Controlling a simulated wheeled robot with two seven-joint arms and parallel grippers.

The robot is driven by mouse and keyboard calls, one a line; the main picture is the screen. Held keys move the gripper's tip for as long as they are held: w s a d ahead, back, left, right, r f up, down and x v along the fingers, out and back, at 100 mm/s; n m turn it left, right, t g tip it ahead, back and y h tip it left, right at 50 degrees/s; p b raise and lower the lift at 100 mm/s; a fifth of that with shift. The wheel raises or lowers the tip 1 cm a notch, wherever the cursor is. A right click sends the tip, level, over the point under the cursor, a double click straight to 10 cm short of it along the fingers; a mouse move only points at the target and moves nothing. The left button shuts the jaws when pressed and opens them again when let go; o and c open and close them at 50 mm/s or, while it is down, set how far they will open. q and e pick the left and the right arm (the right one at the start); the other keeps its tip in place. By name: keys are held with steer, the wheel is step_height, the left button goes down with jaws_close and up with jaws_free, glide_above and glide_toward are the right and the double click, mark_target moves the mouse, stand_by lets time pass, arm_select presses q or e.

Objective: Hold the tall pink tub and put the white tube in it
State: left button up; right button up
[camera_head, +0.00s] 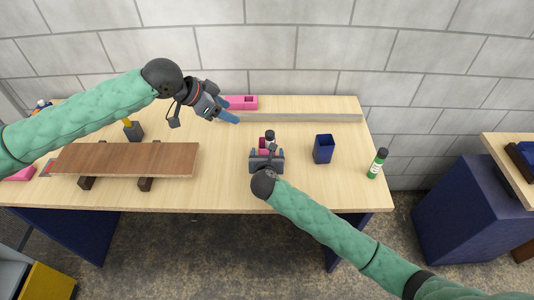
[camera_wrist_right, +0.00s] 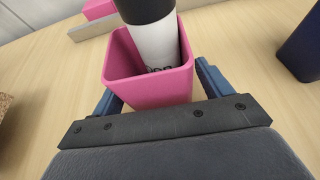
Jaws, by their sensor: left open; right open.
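The tall pink tub (camera_wrist_right: 150,88) stands on the table between the two fingers of my right gripper (camera_wrist_right: 158,92), which is open with a finger on each side of it. The white tube (camera_wrist_right: 155,42) with a black cap is inside the tub, its upper part sticking out above the rim. In the head view the tub (camera_head: 265,146) is mostly hidden by my right gripper, and the tube's black cap (camera_head: 270,134) shows above it. My left gripper (camera_head: 228,116) is open and empty, above the table to the left of and behind the tub.
A dark blue cup (camera_head: 323,149) and a green bottle (camera_head: 377,163) stand right of the tub. A pink block (camera_head: 241,102) and a long grey bar (camera_head: 300,118) lie at the back. A brown board (camera_head: 125,159) rests on supports at left.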

steer(key=v, duration=1.2)
